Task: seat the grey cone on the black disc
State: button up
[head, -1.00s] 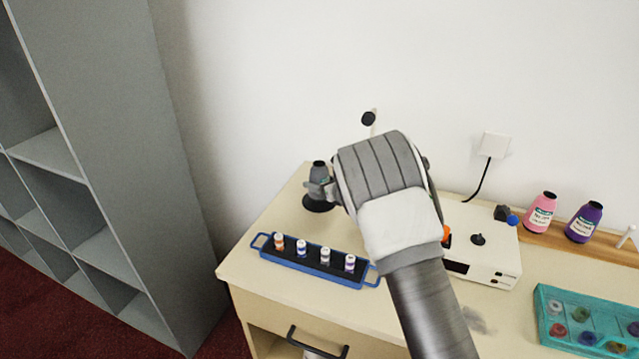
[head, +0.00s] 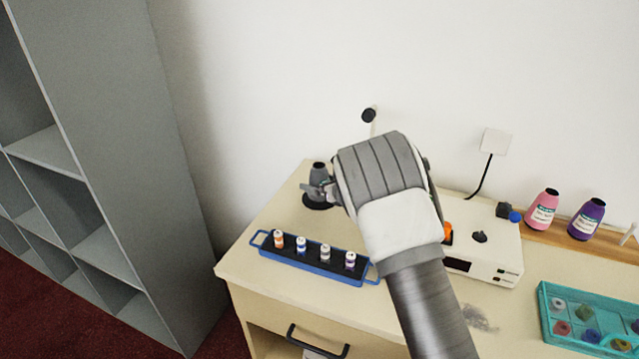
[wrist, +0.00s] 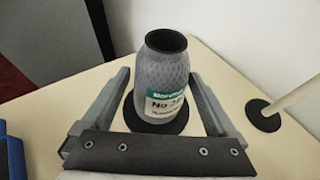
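The grey cone (head: 319,172) is a thread cone with a dark top and a green-and-white label. It stands upright on the black disc (head: 316,206) at the back left of the counter. The wrist view shows the cone (wrist: 172,72) close up, with the disc (wrist: 129,114) showing around its foot. My gripper (head: 323,189) is at the cone from the right. In the wrist view its fingers (wrist: 158,76) are spread on either side of the cone, with a clear gap at the left; the right gap is narrow. Part of the cone's foot is hidden by my gripper.
A blue tray (head: 258,242) with several small spools lies in front. A thin post (wrist: 293,92) on a dark round base stands near the cone. A white box (head: 505,250), pink cone (head: 542,210), purple cone (head: 586,219) and teal case (head: 546,318) are to the right.

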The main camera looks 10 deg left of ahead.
jog(key=shift+o, duration=0.2)
jog(key=shift+s+d, duration=0.1)
jog(key=v, duration=1.7)
jog(key=shift+d, duration=0.2)
